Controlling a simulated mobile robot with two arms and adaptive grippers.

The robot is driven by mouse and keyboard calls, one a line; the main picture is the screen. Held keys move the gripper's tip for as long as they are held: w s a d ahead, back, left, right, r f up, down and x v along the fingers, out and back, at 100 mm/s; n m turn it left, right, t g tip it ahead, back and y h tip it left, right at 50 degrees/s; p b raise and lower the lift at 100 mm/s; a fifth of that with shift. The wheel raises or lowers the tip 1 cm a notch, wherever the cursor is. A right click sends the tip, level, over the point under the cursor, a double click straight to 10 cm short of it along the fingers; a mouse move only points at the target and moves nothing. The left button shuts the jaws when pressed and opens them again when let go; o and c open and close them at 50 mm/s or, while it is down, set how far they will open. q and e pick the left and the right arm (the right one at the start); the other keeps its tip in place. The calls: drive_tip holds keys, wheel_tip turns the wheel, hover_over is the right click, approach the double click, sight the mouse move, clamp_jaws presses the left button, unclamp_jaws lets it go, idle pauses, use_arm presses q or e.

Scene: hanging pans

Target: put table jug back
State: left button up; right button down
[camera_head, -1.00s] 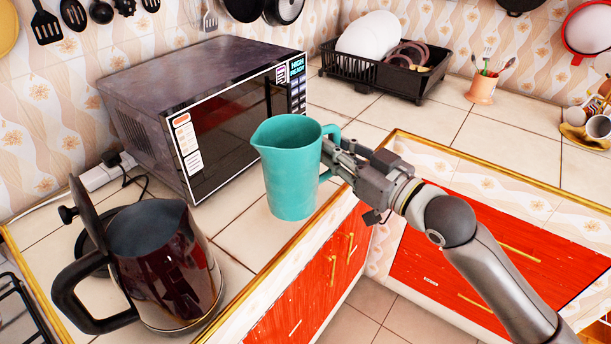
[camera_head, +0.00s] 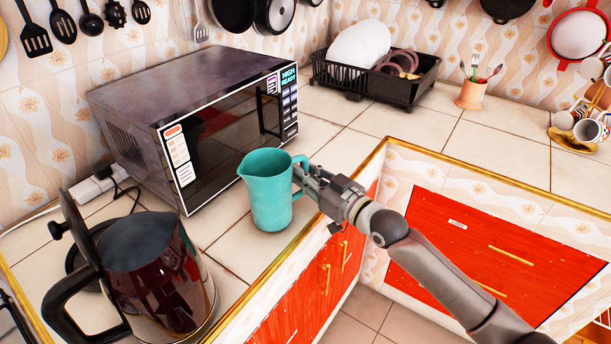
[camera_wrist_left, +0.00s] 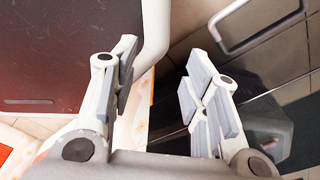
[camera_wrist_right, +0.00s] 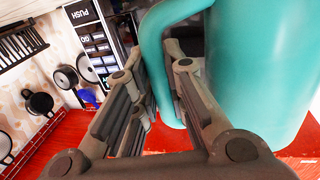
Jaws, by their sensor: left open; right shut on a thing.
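The teal jug (camera_head: 268,195) is upright over the front strip of the counter, before the microwave, with its spout to the left. I cannot tell for sure whether its base touches the tiles. My right gripper (camera_head: 308,182) is shut on the jug's handle from the right. In the right wrist view the handle (camera_wrist_right: 152,55) passes between the fingers, beside the jug's wall (camera_wrist_right: 270,75). My left gripper (camera_wrist_left: 162,75) is open and empty in the left wrist view, out of the head view.
The microwave (camera_head: 195,120) stands behind the jug. A dark kettle (camera_head: 160,275) with raised lid is at the front left. A black dish rack (camera_head: 400,92), utensil cup (camera_head: 470,95) and mug stand (camera_head: 575,140) are at the back. Tiles right of the microwave are clear.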

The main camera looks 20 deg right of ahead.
drive_tip(key=shift+f, duration=0.2)
drive_tip(key=shift+f, duration=0.15)
drive_tip(key=c, duration=1.5)
unclamp_jaws()
drive_tip(key=shift+s+d, duration=0.2)
drive_tip(key=shift+s, duration=0.15)
drive_tip(key=b+v, duration=0.1)
drive_tip(key=v, duration=1)
drive_tip(key=shift+s+d, duration=0.1)
